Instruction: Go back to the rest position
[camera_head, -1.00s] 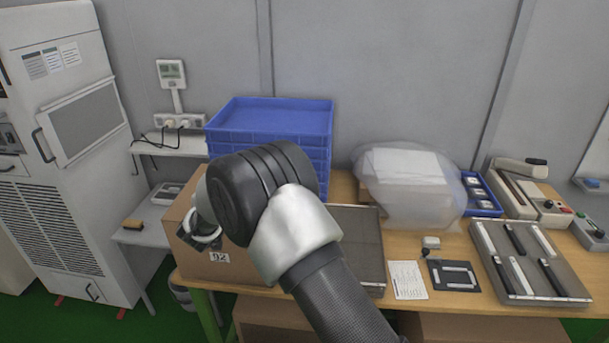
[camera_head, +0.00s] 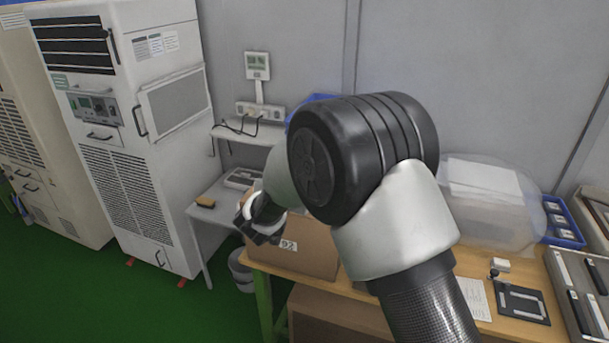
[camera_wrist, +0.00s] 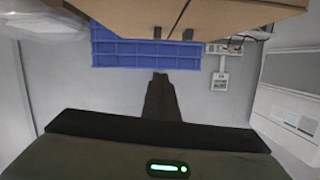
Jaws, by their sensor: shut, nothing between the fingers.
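My gripper (camera_head: 260,232) shows in the head view as a small dark shape beyond my large black and silver arm joint. It appears in front of the left end of the cardboard box (camera_head: 312,252), which is marked 92; I cannot tell the gap between them. In the wrist view my gripper's dark body fills the bottom, with a green light on it, and a dark narrow part points up from it. No object shows held. The wrist picture looks upside down, with the box (camera_wrist: 200,14) along its top edge and the blue crate (camera_wrist: 125,52) below that.
The wooden workbench (camera_head: 528,268) carries a bagged item (camera_head: 485,205), a blue bin (camera_head: 562,225) and a tray of parts (camera_head: 580,290). A tall white cabinet (camera_head: 128,190) stands left of a small side table (camera_head: 215,225). Green floor (camera_head: 100,300) is open at front left.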

